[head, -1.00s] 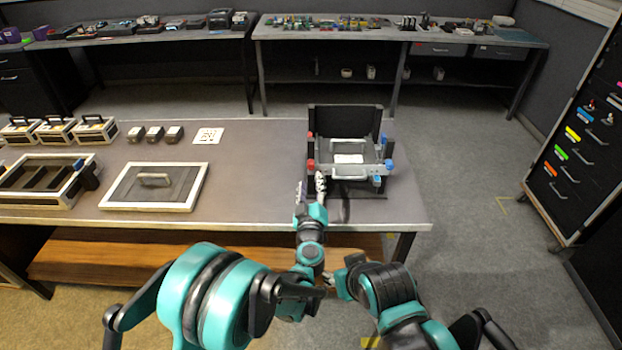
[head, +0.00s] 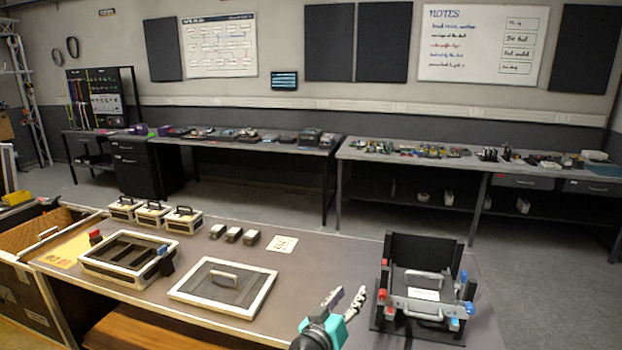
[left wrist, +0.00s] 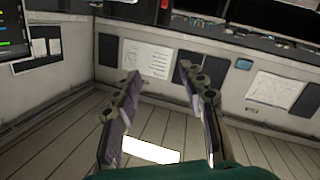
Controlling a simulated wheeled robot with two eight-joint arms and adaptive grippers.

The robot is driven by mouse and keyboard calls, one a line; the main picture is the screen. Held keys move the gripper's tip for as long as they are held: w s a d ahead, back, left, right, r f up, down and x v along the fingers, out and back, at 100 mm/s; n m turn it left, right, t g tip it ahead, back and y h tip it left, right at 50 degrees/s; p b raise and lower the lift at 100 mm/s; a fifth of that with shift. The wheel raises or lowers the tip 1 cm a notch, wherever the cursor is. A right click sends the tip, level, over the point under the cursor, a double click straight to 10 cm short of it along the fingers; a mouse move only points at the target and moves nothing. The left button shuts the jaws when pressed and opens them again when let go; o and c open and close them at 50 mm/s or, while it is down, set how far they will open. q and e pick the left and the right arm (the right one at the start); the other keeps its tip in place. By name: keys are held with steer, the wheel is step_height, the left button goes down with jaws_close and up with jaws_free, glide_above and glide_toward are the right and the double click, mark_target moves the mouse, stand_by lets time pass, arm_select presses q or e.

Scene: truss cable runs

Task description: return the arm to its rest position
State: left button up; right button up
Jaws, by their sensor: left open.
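My left gripper (head: 346,298) rises at the bottom middle of the head view, left of the black fixture. Its two fingers are apart, with nothing between them. The left wrist view shows the same open fingers (left wrist: 168,82), empty, with the wall and a planked surface beyond. That view appears upside down. Most of my left arm is below the head view's edge, and my right arm is out of view.
The black fixture (head: 391,322) with red and blue knobs stands at the table's right end. A framed lid (head: 257,302), an open tray (head: 90,262) and several small cases (head: 183,224) stand to the left. Benches (head: 345,152) line the back wall.

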arm_select(q)
steer(key=s+a+f+g+y, duration=0.3)
steer(key=s+a+f, duration=0.3)
steer(key=s+a, duration=0.6)
steer(key=s+a+f+n+g+y, duration=0.1)
steer(key=s+a+f+g+y, duration=0.3)
steer(key=s+a, duration=0.8)
step_height(320, 180, down, 3)
steer(key=a+y, duration=0.1)
steer(key=a, duration=0.1)
steer(key=shift+a+r+g, duration=0.2)
steer(key=shift+a+g, duration=0.1)
steer(key=shift+a, duration=0.1)
